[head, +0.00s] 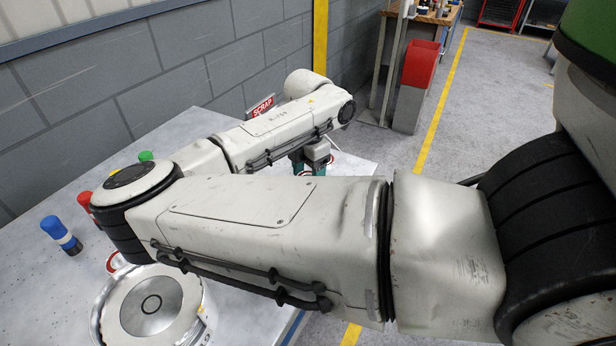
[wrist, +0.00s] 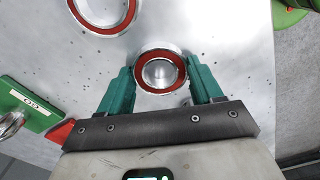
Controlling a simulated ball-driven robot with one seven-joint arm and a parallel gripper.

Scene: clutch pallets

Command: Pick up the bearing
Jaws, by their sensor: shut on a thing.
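The bearing (wrist: 160,52) is a silver ring with a red band, seen between the fingers in the wrist view. My gripper (wrist: 162,80) has teal fingers, one on each side of the bearing, and is shut on it. In the head view my gripper (head: 312,165) is low over the far right part of the table, partly hidden behind my arm. I cannot tell whether the bearing touches the table. A second red-banded ring (wrist: 104,24) of the same look lies apart at the top left of the wrist view.
The table (head: 60,300) carries a round metal clutch part (head: 152,305), a blue-topped cylinder (head: 62,234), a red one (head: 84,198) and a green one (head: 146,155). A SCRAP sign (head: 262,107) stands near the wall. A green labelled block (wrist: 30,102) lies left in the wrist view.

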